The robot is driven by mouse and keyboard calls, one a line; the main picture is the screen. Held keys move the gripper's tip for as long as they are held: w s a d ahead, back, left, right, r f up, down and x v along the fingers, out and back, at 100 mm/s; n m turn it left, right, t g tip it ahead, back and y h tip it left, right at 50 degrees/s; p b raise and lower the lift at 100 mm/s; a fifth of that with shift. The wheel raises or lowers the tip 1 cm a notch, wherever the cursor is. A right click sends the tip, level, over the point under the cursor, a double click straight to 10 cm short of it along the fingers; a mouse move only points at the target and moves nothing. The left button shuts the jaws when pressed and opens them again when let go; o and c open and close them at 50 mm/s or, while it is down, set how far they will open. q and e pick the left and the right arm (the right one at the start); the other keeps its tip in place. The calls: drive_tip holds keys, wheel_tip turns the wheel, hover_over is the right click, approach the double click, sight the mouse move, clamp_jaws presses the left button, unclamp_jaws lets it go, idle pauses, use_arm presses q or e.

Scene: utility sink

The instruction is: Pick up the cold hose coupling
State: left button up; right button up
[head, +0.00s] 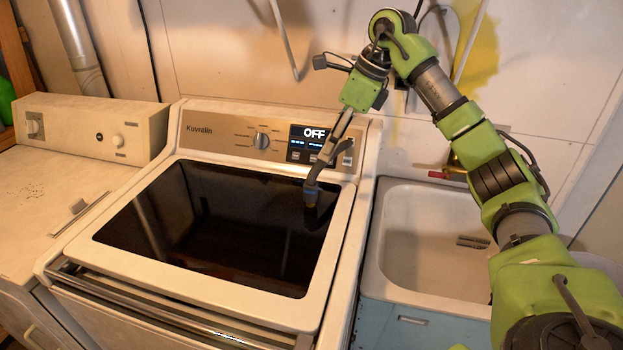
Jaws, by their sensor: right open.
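My right arm reaches in from the right, over the sink and across to the washer. My right gripper (331,150) points down and left in front of the washer's control panel. It is open, seen nearly edge-on, so the gap between its fingers is hard to see. A small bluish piece on a dark curved stem, seemingly the cold hose coupling (310,192), shows just below the fingers, over the far right of the dark glass lid. I cannot tell whether the fingers touch it. My left gripper is out of view.
The washer (345,235) has a dark glass lid (215,230) and a panel reading OFF. A white sink (425,270) with a red-handled brass tap (448,172) stands to its right. Another appliance (60,190) stands left. A grey hose (284,40) hangs against the back wall.

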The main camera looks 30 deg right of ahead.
hover_over(312, 183)
drive_tip(key=s+d, duration=0.2)
wheel_tip(312, 183, down, 5)
drive_tip(key=p+x, duration=0.2)
drive_tip(key=x, duration=0.2)
drive_tip(key=shift+a+f, duration=0.15)
drive_tip(key=shift+a, duration=0.05)
drive_tip(key=p+x, duration=0.1)
drive_tip(key=x, duration=0.2)
drive_tip(key=shift+f, duration=0.3)
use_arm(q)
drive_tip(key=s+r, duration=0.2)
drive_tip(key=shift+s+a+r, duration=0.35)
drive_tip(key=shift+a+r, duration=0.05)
use_arm(e)
drive_tip(key=shift+w, duration=0.1)
clamp_jaws()
